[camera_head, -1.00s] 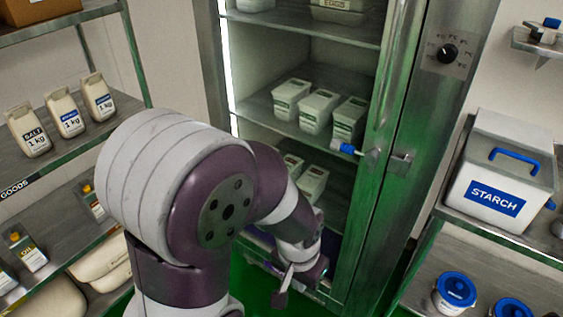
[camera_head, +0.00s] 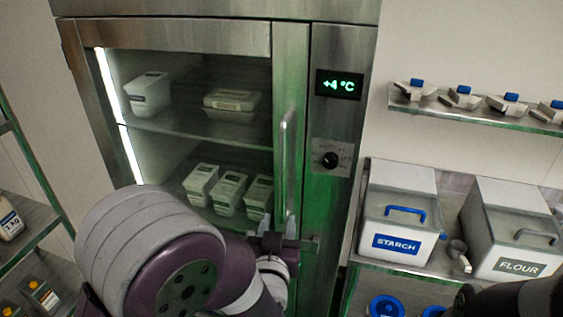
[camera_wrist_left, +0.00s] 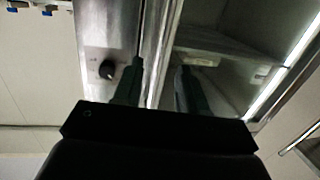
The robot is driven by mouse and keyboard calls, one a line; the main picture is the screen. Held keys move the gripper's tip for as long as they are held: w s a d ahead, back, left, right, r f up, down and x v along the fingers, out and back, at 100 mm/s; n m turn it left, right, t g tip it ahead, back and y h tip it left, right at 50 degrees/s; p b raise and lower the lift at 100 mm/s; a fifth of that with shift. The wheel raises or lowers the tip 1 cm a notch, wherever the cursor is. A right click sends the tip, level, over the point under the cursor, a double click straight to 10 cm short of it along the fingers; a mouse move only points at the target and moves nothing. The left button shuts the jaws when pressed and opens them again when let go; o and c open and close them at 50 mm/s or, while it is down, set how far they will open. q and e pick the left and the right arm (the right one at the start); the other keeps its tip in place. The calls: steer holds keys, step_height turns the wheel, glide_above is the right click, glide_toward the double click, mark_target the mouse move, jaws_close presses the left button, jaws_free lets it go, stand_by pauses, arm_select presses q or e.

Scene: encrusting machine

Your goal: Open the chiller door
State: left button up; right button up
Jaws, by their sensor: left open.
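The chiller (camera_head: 340,215) stands in the middle of the head view. Its glass door (camera_head: 291,60) looks shut, with white tubs visible behind the glass. A vertical metal bar handle (camera_head: 286,150) runs along the door's right side. My left gripper (camera_head: 279,222) is open at the handle's lower end, its fingers pointing up toward the door. In the left wrist view the two fingers (camera_wrist_left: 160,85) stand apart in front of the door's frame. I cannot tell whether the handle is between them or whether they touch it.
A temperature display (camera_head: 339,84) and a dial (camera_head: 331,160) are right of the door. A shelf with a starch bin (camera_head: 398,205) and a flour bin (camera_head: 515,235) stands at the right. Another rack (camera_head: 30,225) is at the left edge.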

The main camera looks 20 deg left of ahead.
mark_target(282, 183)
arm_select(q)
steer(key=shift+t, duration=0.5)
steer(key=w+p, duration=0.1)
steer(key=w, duration=0.2)
steer(key=w+a+r+p, duration=0.1)
steer(key=w+p, duration=0.1)
steer(key=w, duration=0.2)
steer(key=w+a+r+p, duration=0.1)
steer(key=w+p, duration=0.1)
steer(key=w, duration=0.2)
steer(key=shift+w+a+r, duration=0.1)
steer(key=shift+w+a, duration=0.05)
steer(key=shift+w, duration=0.05)
steer(key=shift+w+p, duration=0.25)
steer(key=shift+p, duration=0.05)
steer(key=shift+w, duration=0.1)
steer(key=shift+c, duration=0.3)
jaws_close()
